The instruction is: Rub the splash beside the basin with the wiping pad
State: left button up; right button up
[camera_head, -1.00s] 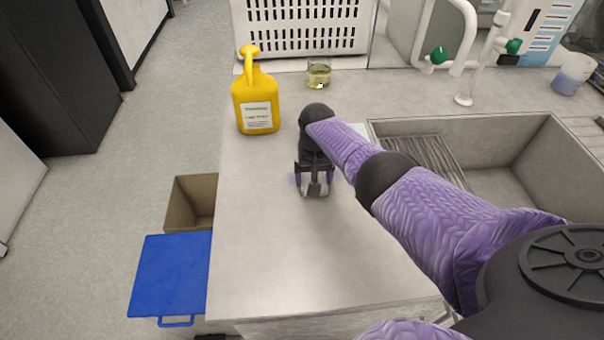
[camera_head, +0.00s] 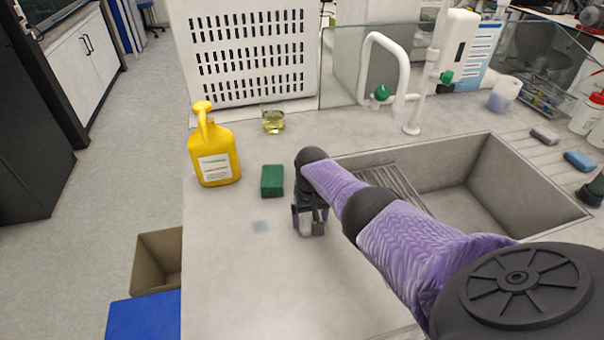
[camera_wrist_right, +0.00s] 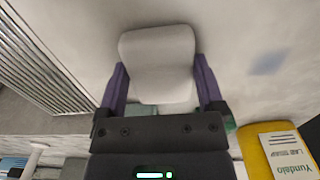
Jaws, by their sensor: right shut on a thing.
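The splash (camera_head: 260,227) is a faint bluish patch on the grey counter, left of the basin (camera_head: 433,185). It also shows in the right wrist view (camera_wrist_right: 268,63). My right gripper (camera_head: 310,226) is shut on the pale wiping pad (camera_wrist_right: 158,62), which sits between both fingers. In the head view the pad (camera_head: 307,220) is low over the counter, between the splash and the basin, apart from the splash to its right. Whether its underside touches the counter is hidden. My left gripper is not in view.
A green sponge (camera_head: 272,181) lies just behind the splash. A yellow bottle (camera_head: 214,158) stands to its left and a beaker of yellowish liquid (camera_head: 273,121) behind. A white slotted crate (camera_head: 252,55) and a tap (camera_head: 409,115) stand farther back. The front counter is clear.

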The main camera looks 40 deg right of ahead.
jog(key=shift+r, duration=0.1)
notch_tip(320, 180, up, 6)
jog(key=p, duration=0.5)
jog(key=shift+p, duration=0.3)
notch_tip(320, 180, up, 3)
jog(key=p, duration=0.2)
jog(key=shift+p, duration=0.4)
jog(key=shift+w, duration=0.1)
